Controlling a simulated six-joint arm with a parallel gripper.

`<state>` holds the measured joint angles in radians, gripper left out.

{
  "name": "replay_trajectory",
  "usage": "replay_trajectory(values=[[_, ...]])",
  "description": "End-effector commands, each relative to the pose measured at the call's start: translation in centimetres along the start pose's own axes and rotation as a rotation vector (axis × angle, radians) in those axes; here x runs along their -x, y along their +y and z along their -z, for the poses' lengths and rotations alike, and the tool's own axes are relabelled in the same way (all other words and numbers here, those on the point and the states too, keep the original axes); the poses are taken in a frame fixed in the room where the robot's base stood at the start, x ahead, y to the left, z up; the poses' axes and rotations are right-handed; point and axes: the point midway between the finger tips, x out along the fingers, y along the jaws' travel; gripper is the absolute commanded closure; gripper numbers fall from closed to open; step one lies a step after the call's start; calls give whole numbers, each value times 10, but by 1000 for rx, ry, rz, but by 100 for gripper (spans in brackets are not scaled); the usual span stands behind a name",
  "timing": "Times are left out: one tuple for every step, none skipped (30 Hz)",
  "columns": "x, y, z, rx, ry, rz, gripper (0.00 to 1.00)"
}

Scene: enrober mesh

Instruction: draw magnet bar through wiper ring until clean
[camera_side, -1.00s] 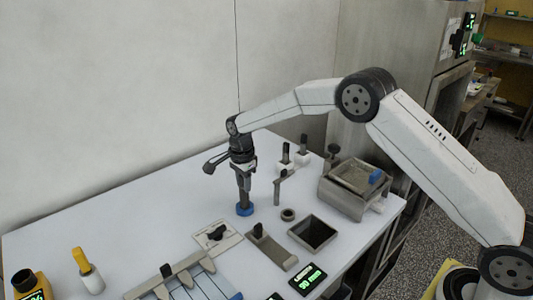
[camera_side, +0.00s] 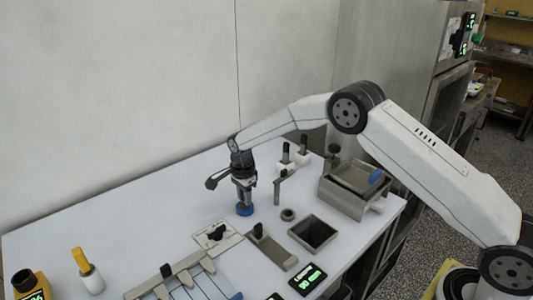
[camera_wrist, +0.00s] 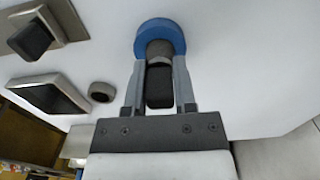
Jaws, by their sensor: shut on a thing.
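My gripper (camera_side: 243,196) points down over the white table, toward a blue ring (camera_side: 244,210). In the wrist view my gripper (camera_wrist: 160,68) is shut on a bar with a black handle (camera_wrist: 159,88), which lies between the two fingers. The bar's grey part (camera_wrist: 160,49) reaches into the blue ring, which also shows in the wrist view (camera_wrist: 148,30). The fingertips are close to the ring; whether they touch it is unclear. The bar's far end is hidden. A small dark ring (camera_side: 288,214) sits apart on the table, to the right.
To the right stand an open square tray (camera_side: 302,243), a thin post (camera_side: 277,192) and a metal box (camera_side: 340,203) with a blue part on top. In front lie a plate with a black knob (camera_side: 228,238) and a flat metal piece (camera_side: 276,254). White table left of the ring is clear.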

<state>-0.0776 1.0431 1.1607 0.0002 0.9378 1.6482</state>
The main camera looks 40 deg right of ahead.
Motion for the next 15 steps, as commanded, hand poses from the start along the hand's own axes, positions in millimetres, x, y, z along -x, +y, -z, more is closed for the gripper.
replay_trajectory(values=[[-2, 0, 0, 0, 0, 1, 100], [-4, 0, 0, 0, 0, 1, 100], [-5, 0, 0, 0, 0, 1, 100], [-7, 0, 0, 0, 0, 1, 100], [-8, 0, 0, 0, 0, 0, 100], [-10, 0, 0, 0, 0, 0, 100], [-11, 0, 0, 0, 0, 0, 100], [-12, 0, 0, 0, 0, 0, 100], [-13, 0, 0, 0, 0, 0, 100], [-14, 0, 0, 0, 0, 0, 100], [-14, 0, 0, 0, 0, 1, 100], [-15, 0, 0, 0, 0, 1, 100], [-16, 0, 0, 0, 0, 1, 100], [-16, 0, 0, 0, 0, 1, 100], [-16, 0, 0, 0, 0, 1, 100]])
